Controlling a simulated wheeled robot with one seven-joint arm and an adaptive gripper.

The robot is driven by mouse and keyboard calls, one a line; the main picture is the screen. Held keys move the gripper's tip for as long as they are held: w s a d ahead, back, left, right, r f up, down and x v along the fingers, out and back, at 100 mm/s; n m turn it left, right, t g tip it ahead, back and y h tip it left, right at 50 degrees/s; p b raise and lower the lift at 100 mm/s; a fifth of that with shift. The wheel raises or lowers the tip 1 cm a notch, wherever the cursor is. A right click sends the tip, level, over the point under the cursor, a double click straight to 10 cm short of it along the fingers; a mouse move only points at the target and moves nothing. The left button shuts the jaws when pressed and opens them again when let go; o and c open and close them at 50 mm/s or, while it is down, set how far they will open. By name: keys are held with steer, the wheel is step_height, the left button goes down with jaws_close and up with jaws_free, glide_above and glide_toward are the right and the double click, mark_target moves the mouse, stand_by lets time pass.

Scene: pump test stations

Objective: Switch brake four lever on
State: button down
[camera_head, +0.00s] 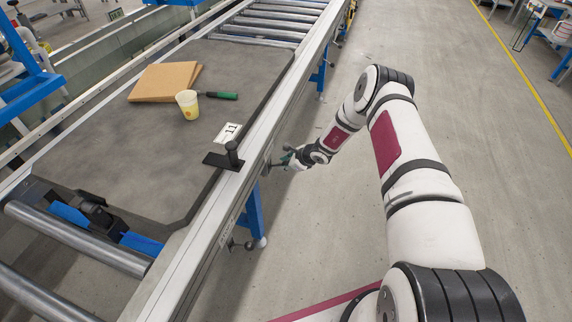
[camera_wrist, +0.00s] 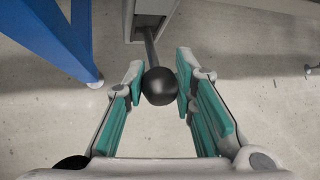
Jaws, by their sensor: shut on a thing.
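A lever with a round black knob (camera_wrist: 160,88) shows in the wrist view. Its grey rod (camera_wrist: 150,48) runs up into a slotted metal housing (camera_wrist: 150,22). My gripper (camera_wrist: 160,74) has its teal-padded fingers closed on the two sides of this knob. In the head view my gripper (camera_head: 291,159) is at the right side of the conveyor, below its rail, and hides most of the lever. I cannot read any label that says which brake this lever is.
Another black-knobbed lever (camera_head: 248,246) is lower along the conveyor rail (camera_head: 205,232), near a blue leg (camera_head: 253,215). On the dark pallet (camera_head: 150,140) are cardboard (camera_head: 165,82), a cup (camera_head: 188,104), a green-handled tool (camera_head: 220,95) and an "11" label (camera_head: 229,132).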

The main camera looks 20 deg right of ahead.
steer(key=shift+w+a+r, duration=0.2)
steer(key=shift+r, duration=0.1)
steer(key=c, duration=1.3)
jaws_free()
steer(key=shift+f, duration=0.1)
steer(key=shift+s+d, duration=0.1)
steer(key=shift+s+d, duration=0.1)
steer(key=v, duration=1.1)
steer(key=shift+s+r, duration=0.2)
steer(key=shift+r, duration=0.1)
